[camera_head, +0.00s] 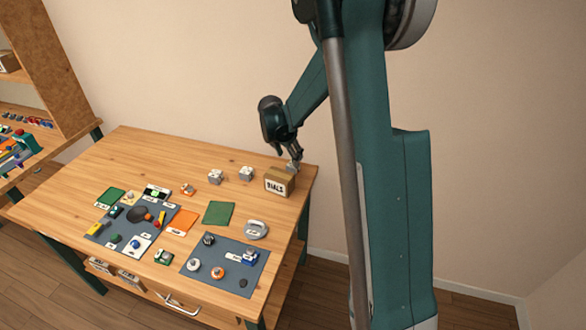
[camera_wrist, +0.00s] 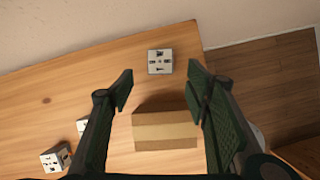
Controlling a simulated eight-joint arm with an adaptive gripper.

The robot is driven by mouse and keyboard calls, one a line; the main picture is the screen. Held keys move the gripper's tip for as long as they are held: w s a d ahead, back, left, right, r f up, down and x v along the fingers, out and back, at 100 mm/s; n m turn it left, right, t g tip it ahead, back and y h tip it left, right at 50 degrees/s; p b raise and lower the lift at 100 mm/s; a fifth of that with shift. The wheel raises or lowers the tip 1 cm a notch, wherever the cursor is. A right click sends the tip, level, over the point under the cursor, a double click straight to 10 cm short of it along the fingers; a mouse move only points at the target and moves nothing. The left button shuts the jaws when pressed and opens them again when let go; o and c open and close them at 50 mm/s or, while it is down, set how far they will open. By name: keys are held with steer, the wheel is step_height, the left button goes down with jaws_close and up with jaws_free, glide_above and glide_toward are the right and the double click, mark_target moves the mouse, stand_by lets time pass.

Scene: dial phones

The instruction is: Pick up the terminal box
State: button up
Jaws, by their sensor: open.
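Three small pale grey boxes with dark marks on top look like terminal boxes. One (camera_wrist: 160,61) sits near the table's far right corner, just ahead of the fingertips and between their lines in the wrist view; in the head view this box (camera_head: 292,168) is partly hidden by my gripper and the carton. The other two, a middle box (camera_head: 246,173) and a left box (camera_head: 216,177), stand to its left; they also show at the wrist view's lower left. My gripper (camera_wrist: 162,88) is open and empty above the table. I cannot tell its exact height.
A brown carton (camera_head: 279,184) marked DIALS stands close by; its top (camera_wrist: 165,130) lies between my fingers in the wrist view. The table's right edge is near. Grey mats (camera_head: 226,265) with small parts, a green sheet (camera_head: 218,213) and an orange sheet (camera_head: 182,221) lie nearer the front.

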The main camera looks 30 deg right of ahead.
mark_target(291, 166)
steer(key=shift+w+d+f+n, duration=0.2)
steer(key=shift+w+f, duration=0.05)
steer(key=shift+f, duration=0.15)
steer(key=shift+w+d+f+n, duration=0.2)
steer(key=shift+f, duration=0.2)
steer(key=shift+x, duration=1.3)
steer(key=shift+b+x, duration=0.65)
steer(key=shift+x, duration=1.95)
steer(key=shift+s+d, duration=0.1)
steer(key=c, duration=1)
